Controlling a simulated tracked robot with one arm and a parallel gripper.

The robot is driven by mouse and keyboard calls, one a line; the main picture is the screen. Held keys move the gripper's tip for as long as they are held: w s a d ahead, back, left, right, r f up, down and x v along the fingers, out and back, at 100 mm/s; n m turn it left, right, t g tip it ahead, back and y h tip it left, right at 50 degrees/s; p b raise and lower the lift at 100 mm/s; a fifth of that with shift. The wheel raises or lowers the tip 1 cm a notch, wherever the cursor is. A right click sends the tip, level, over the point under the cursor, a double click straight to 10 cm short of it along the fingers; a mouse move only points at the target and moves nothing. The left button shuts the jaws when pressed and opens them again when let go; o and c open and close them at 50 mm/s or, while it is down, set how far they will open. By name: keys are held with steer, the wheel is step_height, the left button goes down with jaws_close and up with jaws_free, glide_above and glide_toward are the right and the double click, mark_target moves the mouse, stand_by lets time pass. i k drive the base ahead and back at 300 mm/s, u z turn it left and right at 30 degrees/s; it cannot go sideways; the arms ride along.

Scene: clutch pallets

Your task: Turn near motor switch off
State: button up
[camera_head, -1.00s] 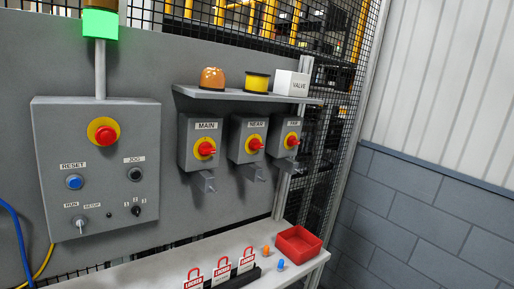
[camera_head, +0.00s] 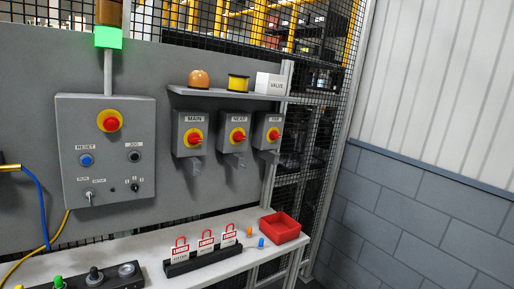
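The near motor switch (camera_head: 238,135) is a red rotary knob on a yellow disc, on a grey box labelled NEAR. It sits between the MAIN switch (camera_head: 193,138) on its left and a third, similar switch (camera_head: 273,134) on its right, whose label is too small to read surely. A grey hasp-like piece (camera_head: 235,160) hangs under the near switch's box. The exact angle of the knob is hard to tell. My gripper does not show in this view.
A shelf (camera_head: 215,93) above the switches holds an orange dome, a yellow spool and a VALVE box. A grey control panel (camera_head: 70,150) is at left. Below, a bench (camera_head: 215,262) carries red padlocks with tags (camera_head: 205,246) and a red tray (camera_head: 280,226). A mesh fence stands behind.

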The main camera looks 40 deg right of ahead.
mark_target(239, 137)
steer(key=k, duration=0.7)
steer(key=z, duration=0.5)
steer(key=i, duration=1.15)
steer(key=z, duration=0.7)
steer(key=i, duration=1.45)
steer(key=u, duration=0.05)
